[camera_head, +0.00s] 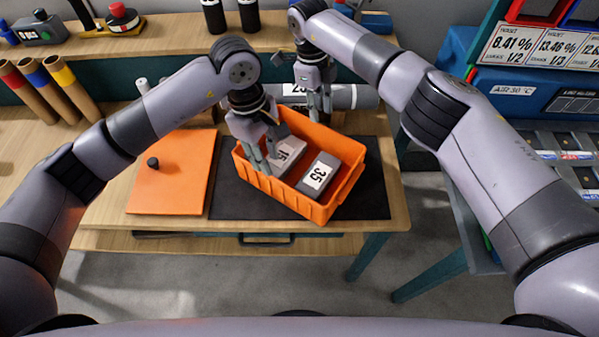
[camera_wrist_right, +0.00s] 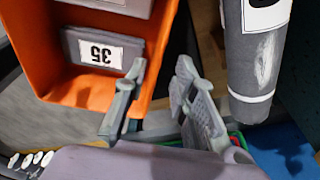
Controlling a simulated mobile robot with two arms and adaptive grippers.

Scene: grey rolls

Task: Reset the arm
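My left gripper (camera_head: 265,158) reaches into the orange bin (camera_head: 252,178) at its left end, with its fingers at the grey block labelled 15 (camera_head: 291,152). Whether they grip the block or only stand beside it I cannot tell. My right gripper (camera_head: 319,112) points down behind the bin, near the grey roll (camera_head: 352,96). In the right wrist view the right gripper's fingers (camera_wrist_right: 162,65) are apart with nothing between them. The orange bin (camera_wrist_right: 30,45) and the roll (camera_wrist_right: 258,55) stand on either side of it there.
A grey block labelled 35 (camera_head: 318,175) lies in the bin. The bin stands on a dark mat (camera_head: 228,200). An orange board (camera_head: 175,180) with a black knob lies to the left. Coloured-band tubes (camera_head: 60,85) lean at the far left. A blue machine (camera_head: 530,90) stands at right.

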